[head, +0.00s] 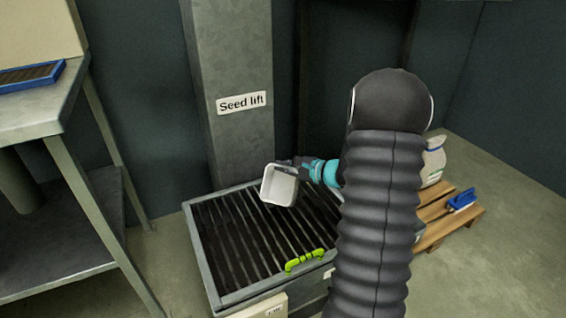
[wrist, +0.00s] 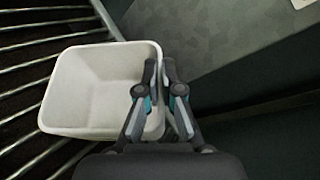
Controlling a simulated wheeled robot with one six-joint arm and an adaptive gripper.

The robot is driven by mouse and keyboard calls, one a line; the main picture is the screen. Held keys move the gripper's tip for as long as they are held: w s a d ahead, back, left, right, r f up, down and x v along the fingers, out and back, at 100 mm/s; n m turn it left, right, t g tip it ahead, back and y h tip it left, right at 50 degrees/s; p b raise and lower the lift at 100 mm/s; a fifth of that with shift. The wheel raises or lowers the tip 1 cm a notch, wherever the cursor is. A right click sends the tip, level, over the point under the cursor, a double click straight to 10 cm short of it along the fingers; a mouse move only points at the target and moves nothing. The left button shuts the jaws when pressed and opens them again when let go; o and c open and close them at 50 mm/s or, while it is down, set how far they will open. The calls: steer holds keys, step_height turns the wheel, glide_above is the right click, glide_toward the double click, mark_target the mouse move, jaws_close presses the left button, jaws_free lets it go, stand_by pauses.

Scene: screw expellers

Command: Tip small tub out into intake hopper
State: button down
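The small tub (head: 279,186) is white and sits in my gripper (head: 300,165) above the hopper grate, its open side tilted toward the camera. In the wrist view the tub (wrist: 95,85) looks empty inside, and my gripper (wrist: 160,75) is shut on its right wall. The intake hopper (head: 197,244) is a grey metal frame with dark slats, at the foot of the seed lift. Its bars (wrist: 25,70) also show at the left of the wrist view. My arm hides the hopper's right side.
The grey seed lift column (head: 235,60) rises behind the hopper. A lime-green handle (head: 305,260) lies at the hopper's front. A metal table (head: 40,110) stands left. A wooden pallet (head: 460,222) with a white sack (head: 434,162) and a blue brush (head: 462,199) is at right.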

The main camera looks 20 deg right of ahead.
steer(key=shift+w+d+f+m+g+y+p, duration=0.25)
steer(key=shift+f+m+g+p, duration=0.4)
steer(key=shift+p, duration=1.65)
steer(key=shift+w+d+f+m+g+y+p, duration=0.25)
steer(key=shift+f+m+p, duration=0.6)
steer(key=shift+p, duration=1.45)
steer(key=p, duration=0.1)
steer(key=f+m+g+p, duration=0.1)
steer(key=f+m+p, duration=0.1)
steer(key=shift+w+d+y, duration=0.3)
steer(key=shift+w+y, duration=0.05)
steer(key=shift+y, duration=0.05)
steer(key=shift+w+d+f+m+g+y+b, duration=0.1)
steer(key=shift+f+m+g+y+b, duration=0.2)
steer(key=shift+f+m+g, duration=0.2)
